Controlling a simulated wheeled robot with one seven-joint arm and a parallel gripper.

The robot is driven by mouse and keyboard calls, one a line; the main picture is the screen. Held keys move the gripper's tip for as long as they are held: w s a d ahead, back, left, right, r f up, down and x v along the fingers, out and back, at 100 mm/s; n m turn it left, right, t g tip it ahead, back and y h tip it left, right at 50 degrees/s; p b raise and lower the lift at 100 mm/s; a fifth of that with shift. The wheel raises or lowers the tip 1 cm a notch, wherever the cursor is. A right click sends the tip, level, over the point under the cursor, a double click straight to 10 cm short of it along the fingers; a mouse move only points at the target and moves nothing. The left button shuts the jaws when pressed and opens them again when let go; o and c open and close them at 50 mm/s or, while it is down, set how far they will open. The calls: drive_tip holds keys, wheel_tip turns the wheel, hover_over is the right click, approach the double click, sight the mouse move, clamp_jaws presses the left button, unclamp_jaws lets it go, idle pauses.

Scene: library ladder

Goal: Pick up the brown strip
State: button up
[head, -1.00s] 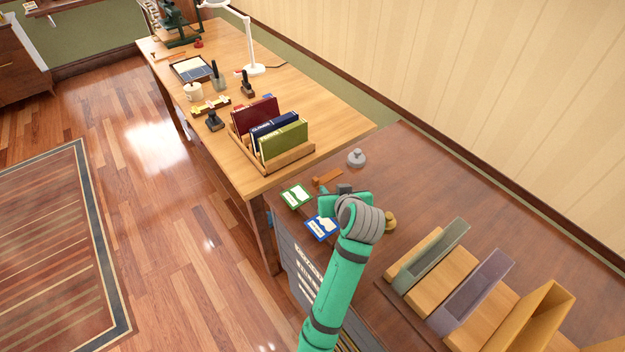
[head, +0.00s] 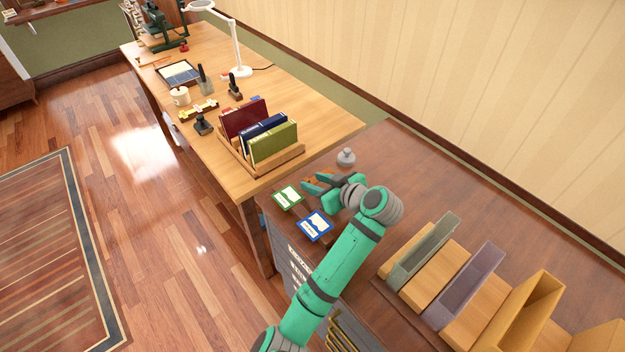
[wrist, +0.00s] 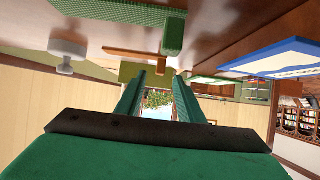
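The brown strip (head: 322,181) lies on the dark brown cabinet top, partly hidden by my gripper in the head view. In the wrist view the brown strip (wrist: 135,56) shows as an orange-brown bar just beyond the fingers, near the upside-down cabinet surface. My gripper (head: 318,184) is low over the cabinet top at the strip. In the wrist view its two green fingers (wrist: 157,95) are apart, with nothing seen between them. Whether the fingers touch the strip I cannot tell.
A green-edged card (head: 288,196) and a blue-edged card (head: 315,226) lie near the cabinet's front edge. A grey knobbed weight (head: 346,157) stands behind the strip. Open bins (head: 470,285) stand at the right. A wooden desk with a book rack (head: 262,160) adjoins at the left.

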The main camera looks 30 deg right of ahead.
sight(307, 179)
drive_tip(key=x, duration=0.5)
clamp_jaws()
